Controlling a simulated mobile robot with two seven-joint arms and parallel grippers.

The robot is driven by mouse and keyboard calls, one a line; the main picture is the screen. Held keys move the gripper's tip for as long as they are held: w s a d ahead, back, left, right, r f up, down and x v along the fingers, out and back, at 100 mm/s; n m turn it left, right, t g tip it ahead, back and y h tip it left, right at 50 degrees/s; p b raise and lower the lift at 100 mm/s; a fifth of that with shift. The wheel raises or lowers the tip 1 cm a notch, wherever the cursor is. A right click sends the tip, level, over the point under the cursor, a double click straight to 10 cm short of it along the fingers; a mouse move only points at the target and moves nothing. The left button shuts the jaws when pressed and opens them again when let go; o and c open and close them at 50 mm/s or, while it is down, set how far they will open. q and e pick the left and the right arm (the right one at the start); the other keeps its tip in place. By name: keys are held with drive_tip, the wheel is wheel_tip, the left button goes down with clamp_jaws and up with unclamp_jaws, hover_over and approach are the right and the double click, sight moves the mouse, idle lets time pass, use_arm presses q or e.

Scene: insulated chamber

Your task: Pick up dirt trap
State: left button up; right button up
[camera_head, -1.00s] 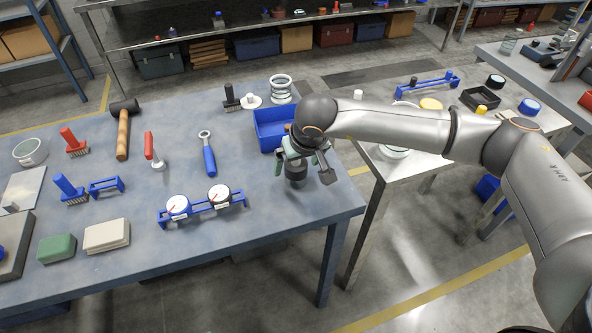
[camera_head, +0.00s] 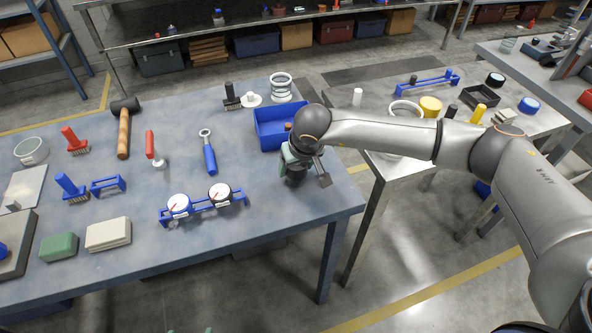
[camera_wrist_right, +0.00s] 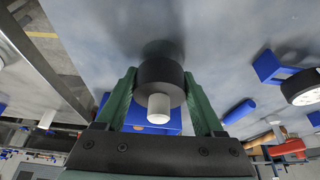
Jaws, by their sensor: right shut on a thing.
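The dirt trap appears to be the dark round body with a pale stub (camera_wrist_right: 160,72), seen between the fingers in the right wrist view. My right gripper (camera_head: 297,172) is shut on it near the right end of the blue-grey workbench (camera_head: 265,225); its green fingers (camera_wrist_right: 160,85) press on both sides. A dark shadow lies beside the trap on the bench; whether it touches the bench I cannot tell. In the head view the gripper mostly hides it. Small greenish tips at the bottom edge of the head view may be my left gripper (camera_head: 205,330); its opening is unclear.
A blue bin (camera_head: 268,130) stands just behind the right gripper. A blue stand with two gauges (camera_head: 203,208) lies to the left in front, and a blue-handled wrench (camera_head: 209,155) behind it. A metal table (camera_head: 390,170) stands to the right across a gap.

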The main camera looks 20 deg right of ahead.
drive_tip(key=c, duration=0.6)
drive_tip(key=shift+o, duration=0.2)
drive_tip(key=shift+r, duration=0.2)
